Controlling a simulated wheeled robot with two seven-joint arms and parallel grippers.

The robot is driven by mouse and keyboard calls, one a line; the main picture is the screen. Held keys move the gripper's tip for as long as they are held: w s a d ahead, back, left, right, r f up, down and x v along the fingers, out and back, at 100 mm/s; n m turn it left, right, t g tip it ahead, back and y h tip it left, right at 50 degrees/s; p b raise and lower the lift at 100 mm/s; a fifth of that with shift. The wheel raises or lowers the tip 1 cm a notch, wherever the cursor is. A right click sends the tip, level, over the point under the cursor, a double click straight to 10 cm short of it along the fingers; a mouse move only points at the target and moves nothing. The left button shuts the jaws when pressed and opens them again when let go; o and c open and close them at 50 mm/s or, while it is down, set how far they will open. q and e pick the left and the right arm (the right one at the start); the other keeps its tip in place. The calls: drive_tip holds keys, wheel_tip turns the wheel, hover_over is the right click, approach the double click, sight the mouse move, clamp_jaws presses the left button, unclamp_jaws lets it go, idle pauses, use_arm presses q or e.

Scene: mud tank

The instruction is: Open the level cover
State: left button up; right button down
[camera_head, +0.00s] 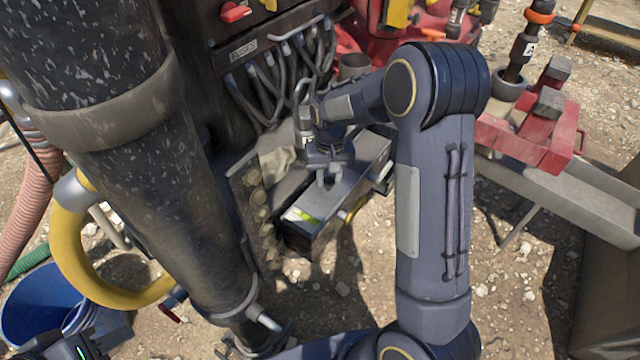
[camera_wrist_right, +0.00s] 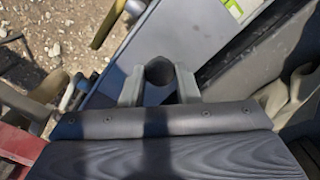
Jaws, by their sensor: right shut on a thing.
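The level cover (camera_head: 345,190) is a flat grey lid with a bright green and white label near its front edge, on a dark box at the centre of the head view. In the right wrist view the grey lid (camera_wrist_right: 185,40) lies under the fingers. My right gripper (camera_head: 327,180) is over the cover. In the wrist view its two fingers (camera_wrist_right: 159,82) are closed around a dark round knob (camera_wrist_right: 159,70) on the cover. The cover appears to lie flat on the box. Part of my left gripper (camera_head: 75,345) shows at the bottom left; its fingertips are not clear.
A thick dark cylinder (camera_head: 150,150) stands left of the box, with a yellow hose (camera_head: 75,260) and a blue bucket (camera_head: 40,305). Black hoses (camera_head: 280,75) hang from the panel behind. A red stand (camera_head: 530,140) is at the right. Gravel lies in front.

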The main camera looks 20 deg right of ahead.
drive_tip(key=w+d, duration=0.2)
drive_tip(key=d, duration=0.2)
drive_tip(key=w+d+p, duration=0.1)
drive_tip(key=w+d, duration=0.2)
drive_tip(key=d, duration=0.1)
drive_tip(key=w+d+p, duration=0.1)
drive_tip(key=w+d, duration=0.1)
drive_tip(key=d, duration=0.3)
drive_tip(key=shift+w, duration=0.35)
drive_tip(key=c, duration=1.1)
unclamp_jaws()
drive_tip(key=shift+r, duration=0.1)
wheel_tip(320, 180, up, 8)
drive_tip(key=shift+f, duration=0.2)
